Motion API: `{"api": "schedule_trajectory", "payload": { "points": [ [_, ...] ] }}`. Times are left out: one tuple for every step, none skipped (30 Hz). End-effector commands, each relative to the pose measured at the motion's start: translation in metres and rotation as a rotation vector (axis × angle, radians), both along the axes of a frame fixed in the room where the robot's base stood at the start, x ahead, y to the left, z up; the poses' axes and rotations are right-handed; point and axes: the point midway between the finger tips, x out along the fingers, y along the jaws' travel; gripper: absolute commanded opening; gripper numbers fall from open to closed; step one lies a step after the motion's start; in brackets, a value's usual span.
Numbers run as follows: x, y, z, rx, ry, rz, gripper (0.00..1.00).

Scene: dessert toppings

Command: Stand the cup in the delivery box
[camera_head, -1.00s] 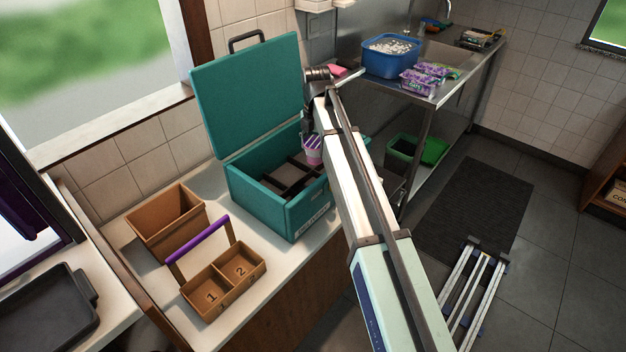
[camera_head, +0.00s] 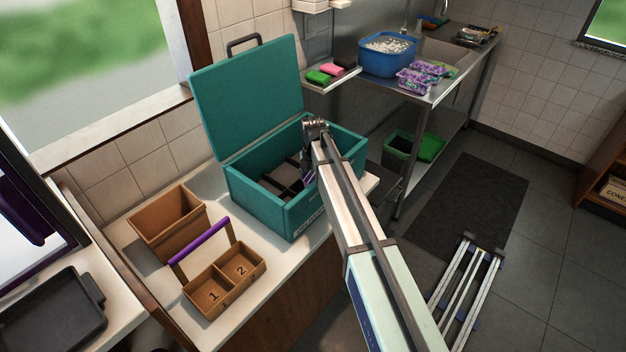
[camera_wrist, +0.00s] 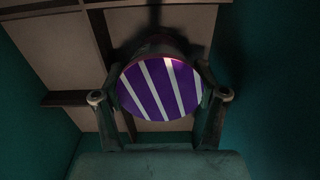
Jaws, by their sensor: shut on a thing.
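The teal delivery box (camera_head: 256,206) stands on the counter with its lid (camera_head: 247,97) open. Dark dividers (camera_head: 284,181) split its inside. My gripper (camera_wrist: 160,76) is down inside the box, toward its right side. It is shut on the cup, with a finger on either side. The cup (camera_wrist: 160,90) shows a round purple face with white stripes in the wrist view. A sliver of it shows in the head view, mostly hidden by my arm. Dividers (camera_wrist: 102,40) and the pale box floor lie beyond it. I cannot tell whether the cup touches the floor.
An empty brown bin (camera_head: 167,223) and a two-compartment caddy (camera_head: 226,283) with a purple handle stand left of the box. A steel table behind holds a blue tub (camera_head: 388,58), purple packs (camera_head: 416,80) and sponges (camera_head: 330,72). The box walls (camera_wrist: 270,90) flank my gripper.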

Motion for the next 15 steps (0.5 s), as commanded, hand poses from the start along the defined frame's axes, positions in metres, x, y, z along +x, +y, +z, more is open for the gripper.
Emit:
{"api": "schedule_trajectory", "payload": {
  "points": [
    [0.0001,0.0,-0.0005,0.0,-0.001,0.0,0.31],
    [0.0003,0.0,-0.0007,0.0,-0.001,0.0,0.31],
    [0.0003,0.0,-0.0006,0.0,-0.001,0.0,0.31],
    [0.0003,0.0,-0.0006,0.0,-0.001,0.0,0.31],
    [0.0003,0.0,-0.0006,0.0,-0.001,0.0,0.31],
    [0.0002,0.0001,-0.0006,0.0,-0.001,0.0,0.31],
    [0.0002,0.0001,-0.0008,0.0,-0.001,0.0,0.31],
    [0.0002,0.0001,-0.0013,0.0,-0.001,0.0,0.31],
    [0.0002,0.0,-0.0025,0.0,-0.001,0.0,0.31],
    [0.0001,0.0,-0.0034,0.0,-0.001,0.0,0.31],
    [0.0002,0.0001,-0.0043,0.0,-0.001,0.0,0.31],
    [0.0002,0.0001,-0.0039,0.0,-0.001,0.0,0.82],
    [0.0002,0.0001,-0.0037,0.0,-0.001,0.0,0.82],
    [0.0002,0.0,-0.0036,0.0,-0.001,0.0,0.82],
    [0.0001,0.0,-0.0036,0.0,-0.001,0.0,0.82]
  ]
}}
